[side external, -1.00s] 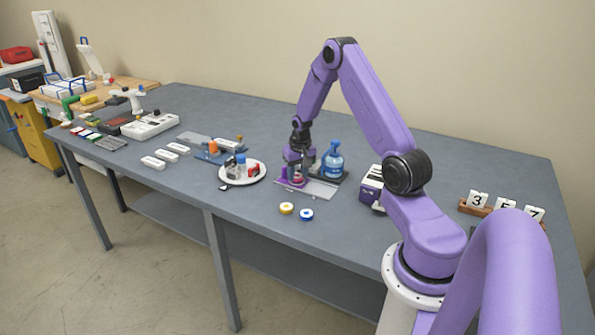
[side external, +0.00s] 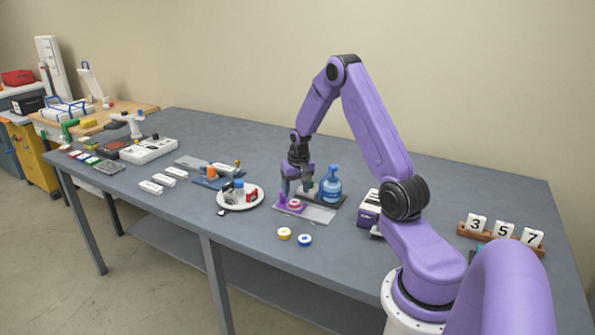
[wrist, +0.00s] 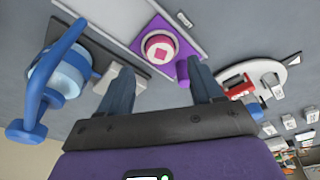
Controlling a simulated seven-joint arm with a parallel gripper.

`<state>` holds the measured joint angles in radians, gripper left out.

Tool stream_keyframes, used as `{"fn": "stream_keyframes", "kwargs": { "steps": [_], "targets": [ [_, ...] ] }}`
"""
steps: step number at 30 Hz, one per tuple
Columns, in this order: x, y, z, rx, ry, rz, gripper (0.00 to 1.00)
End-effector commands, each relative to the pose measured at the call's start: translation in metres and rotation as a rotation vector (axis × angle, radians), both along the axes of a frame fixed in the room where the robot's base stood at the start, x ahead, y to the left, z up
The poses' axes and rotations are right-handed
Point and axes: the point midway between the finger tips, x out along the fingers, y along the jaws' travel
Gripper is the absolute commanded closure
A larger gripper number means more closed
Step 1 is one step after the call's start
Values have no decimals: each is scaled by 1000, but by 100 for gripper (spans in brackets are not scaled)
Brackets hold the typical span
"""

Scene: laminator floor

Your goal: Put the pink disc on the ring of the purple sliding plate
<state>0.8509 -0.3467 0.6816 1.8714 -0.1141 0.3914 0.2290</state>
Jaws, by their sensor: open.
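The pink disc (side external: 295,204), with a white top and a pink square mark, sits on the purple sliding plate (side external: 281,201). In the wrist view the disc (wrist: 160,47) lies flat within a pink round edge on the purple plate (wrist: 142,40); the ring beneath it is hidden. A purple knob (wrist: 182,72) stands on the plate beside the disc. My gripper (wrist: 160,75) is open and empty, its fingers apart on either side of the view. In the side view my gripper (side external: 297,186) hangs just above and behind the disc, not touching it as far as I can see.
A blue bottle (side external: 331,184) stands close to the right of my gripper. A white round plate (side external: 256,203) with small items lies to the left. A yellow disc (side external: 284,233) and a blue disc (side external: 305,240) lie in front. A purple-and-white box (side external: 368,208) stands to the right.

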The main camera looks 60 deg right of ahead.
Motion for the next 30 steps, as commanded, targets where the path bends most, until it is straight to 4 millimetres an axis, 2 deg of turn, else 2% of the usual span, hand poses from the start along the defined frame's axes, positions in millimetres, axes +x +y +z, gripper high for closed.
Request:
{"fn": "stream_keyframes", "kwargs": {
  "steps": [1,6,12,20,23,26,30],
  "targets": [
    [-1,1,11,-2,-5,-1,35],
    [-5,5,41,-2,-4,1,35],
    [-10,10,71,-1,-3,1,35],
    [-12,17,89,1,1,13,35],
    [-8,38,94,4,5,70,35],
    [-4,79,102,8,14,181,35],
    [-11,150,114,15,34,382,35]
  ]
}}
